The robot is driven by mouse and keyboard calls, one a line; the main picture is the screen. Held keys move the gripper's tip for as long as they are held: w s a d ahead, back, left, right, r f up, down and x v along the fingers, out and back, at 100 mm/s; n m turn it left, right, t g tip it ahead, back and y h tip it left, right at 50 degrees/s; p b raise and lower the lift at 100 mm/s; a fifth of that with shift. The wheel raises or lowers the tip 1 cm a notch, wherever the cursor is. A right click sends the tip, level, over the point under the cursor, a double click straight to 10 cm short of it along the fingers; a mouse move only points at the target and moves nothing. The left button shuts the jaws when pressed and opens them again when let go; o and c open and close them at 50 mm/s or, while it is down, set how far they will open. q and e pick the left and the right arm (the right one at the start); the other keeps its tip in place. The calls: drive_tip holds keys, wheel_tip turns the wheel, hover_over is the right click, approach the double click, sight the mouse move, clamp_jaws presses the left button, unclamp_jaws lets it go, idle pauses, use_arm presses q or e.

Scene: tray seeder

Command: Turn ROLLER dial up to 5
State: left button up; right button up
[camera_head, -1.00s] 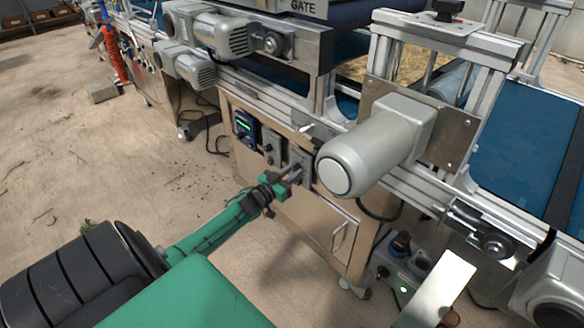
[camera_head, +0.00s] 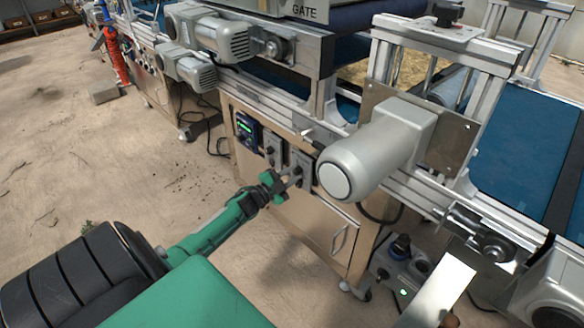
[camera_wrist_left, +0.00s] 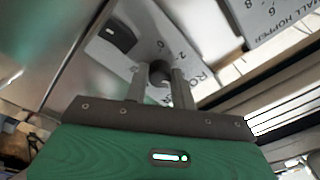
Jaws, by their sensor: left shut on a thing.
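The ROLLER dial is a dark round knob (camera_wrist_left: 159,71) on a grey faceplate (camera_wrist_left: 118,33) with printed numbers, seen in the left wrist view. The letters "RO" show at the plate's edge, partly cut off by a finger. My left gripper (camera_wrist_left: 159,82) has one finger on each side of the knob and is shut on it. In the head view the left gripper (camera_head: 295,174) reaches the right-hand grey control box (camera_head: 301,160) on the cabinet front. The knob is small there and mostly hidden by the fingers, so its setting cannot be read. My right gripper is not in view.
A SMALL HOPPER plate (camera_wrist_left: 280,18) sits beside the dial's plate in the wrist view. A second grey box (camera_head: 271,147) and a blue display unit (camera_head: 247,131) stand left of it. A large motor (camera_head: 365,160) juts out just right. The floor in front is clear.

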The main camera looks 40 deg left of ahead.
use_arm(q)
drive_tip(key=shift+m, duration=2.6)
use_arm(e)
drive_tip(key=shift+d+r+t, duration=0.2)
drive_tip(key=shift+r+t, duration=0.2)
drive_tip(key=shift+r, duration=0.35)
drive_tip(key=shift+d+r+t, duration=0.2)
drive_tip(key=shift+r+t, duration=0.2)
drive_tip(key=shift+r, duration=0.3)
use_arm(q)
drive_tip(key=shift+h, duration=0.3)
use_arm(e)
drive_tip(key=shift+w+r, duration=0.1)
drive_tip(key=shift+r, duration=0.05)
use_arm(q)
drive_tip(key=o, duration=1)
drive_tip(key=shift+s, duration=0.25)
drive_tip(key=s, duration=0.4)
drive_tip(key=s+a+p, duration=0.1)
drive_tip(key=s, duration=0.3)
drive_tip(key=s+a, duration=0.1)
drive_tip(key=s, duration=0.4)
drive_tip(key=shift+f+p, duration=0.4)
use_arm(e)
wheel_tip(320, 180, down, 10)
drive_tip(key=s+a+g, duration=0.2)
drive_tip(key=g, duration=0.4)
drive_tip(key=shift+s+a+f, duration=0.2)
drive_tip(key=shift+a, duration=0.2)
